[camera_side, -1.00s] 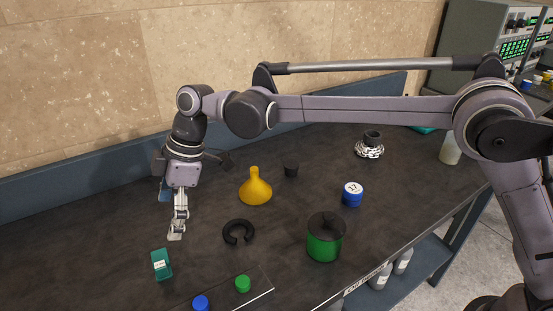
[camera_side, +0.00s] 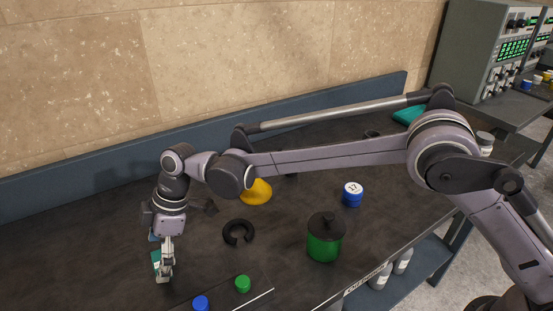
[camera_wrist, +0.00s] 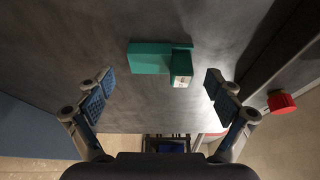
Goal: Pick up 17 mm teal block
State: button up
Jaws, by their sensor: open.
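The teal block (camera_side: 156,258) lies on the dark bench at the lower left, partly hidden behind my gripper (camera_side: 164,279) in the side view. In the wrist view the teal block (camera_wrist: 152,57) shows a long teal face and a pale labelled end. My gripper (camera_wrist: 158,91) is open, with one blue-padded finger at the left and one at the right. The block appears ahead of the fingertips and between their lines, with nothing held. I cannot tell whether a finger touches it.
A black open ring (camera_side: 238,233), a green pot with a dark lid (camera_side: 324,240), a blue 17-marked weight (camera_side: 352,195) and a yellow funnel (camera_side: 256,191) stand to the right. Green (camera_side: 243,284) and blue (camera_side: 201,302) caps sit near the front. A red knob (camera_wrist: 281,101) shows at the wrist view's right.

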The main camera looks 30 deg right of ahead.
jog(key=shift+a+f, duration=0.1)
jog(key=shift+f, duration=0.2)
jog(key=c, duration=1.4)
jog(key=shift+c, duration=0.2)
